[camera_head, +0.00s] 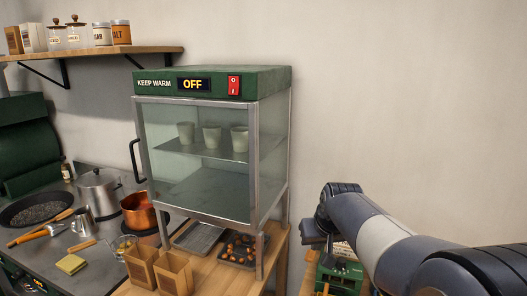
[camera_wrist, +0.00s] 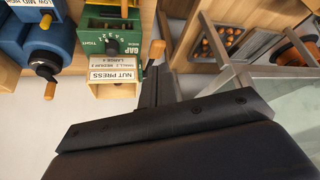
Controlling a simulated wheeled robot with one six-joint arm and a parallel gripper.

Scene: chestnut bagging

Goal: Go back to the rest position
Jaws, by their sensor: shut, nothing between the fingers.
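My arm (camera_head: 385,238) reaches in from the lower right in the head view. My gripper (camera_head: 314,236) is at its far end, to the right of the warming cabinet (camera_head: 292,160) and above a green machine (camera_head: 340,275). In the wrist view my gripper (camera_wrist: 154,88) is shut and empty. It points toward the green nut press (camera_wrist: 112,45), whose label reads NUT PRESS. The arm hides part of the area below it in the head view.
The cabinet's display reads OFF and its glass door is shut, with three cups (camera_head: 212,136) inside. A tray of chestnuts (camera_head: 240,248) lies under it. Paper bags (camera_head: 173,272) stand in front. Pans and a copper pot (camera_head: 140,212) are at left. The wall at upper right is clear.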

